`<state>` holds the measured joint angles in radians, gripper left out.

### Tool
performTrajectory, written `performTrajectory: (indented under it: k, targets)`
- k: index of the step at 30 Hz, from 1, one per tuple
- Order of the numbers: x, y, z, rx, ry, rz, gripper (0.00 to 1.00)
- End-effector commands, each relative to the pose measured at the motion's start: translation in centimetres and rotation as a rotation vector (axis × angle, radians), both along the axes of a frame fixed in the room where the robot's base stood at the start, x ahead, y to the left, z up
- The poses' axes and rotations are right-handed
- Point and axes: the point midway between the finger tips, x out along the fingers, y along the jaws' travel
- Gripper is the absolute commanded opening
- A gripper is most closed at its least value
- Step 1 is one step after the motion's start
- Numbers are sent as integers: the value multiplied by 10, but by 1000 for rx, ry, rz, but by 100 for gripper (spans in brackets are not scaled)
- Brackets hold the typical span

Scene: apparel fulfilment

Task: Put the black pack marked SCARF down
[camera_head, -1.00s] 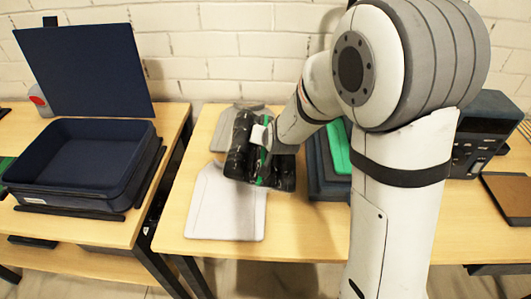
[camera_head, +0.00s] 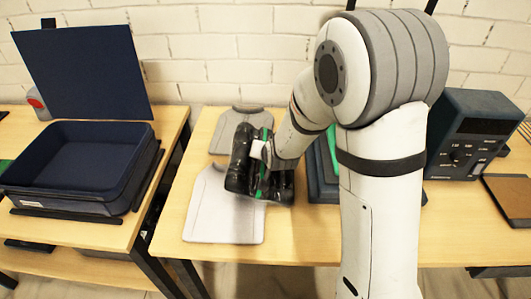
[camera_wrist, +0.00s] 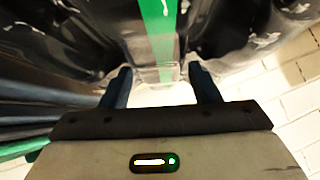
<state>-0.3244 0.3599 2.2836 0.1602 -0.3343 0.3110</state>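The black pack (camera_head: 240,172) is a glossy, puffy bundle with a green band. No SCARF lettering is readable. In the wrist view the black pack (camera_wrist: 60,30) fills the top, and its green band runs between the two dark fingers of my gripper (camera_wrist: 160,88). The fingers are set apart with the pack's middle between them, so they are shut on it. I cannot tell whether the pack's underside touches the table.
The pale garment board (camera_head: 222,225) and a grey one (camera_head: 232,118) lie on the wooden table (camera_head: 310,235). Dark blue stacked folders (camera_head: 318,180) are right of the pack. A dark control box (camera_head: 470,135) stands far right. An open navy bin (camera_head: 85,195) is on the left table.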

Motion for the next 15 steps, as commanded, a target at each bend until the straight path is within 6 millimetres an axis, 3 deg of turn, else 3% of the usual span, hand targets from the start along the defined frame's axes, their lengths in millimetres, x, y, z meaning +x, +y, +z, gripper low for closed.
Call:
performTrajectory:
  k: [15]
  targets:
    - [0, 0, 1, 0, 1, 0, 63]
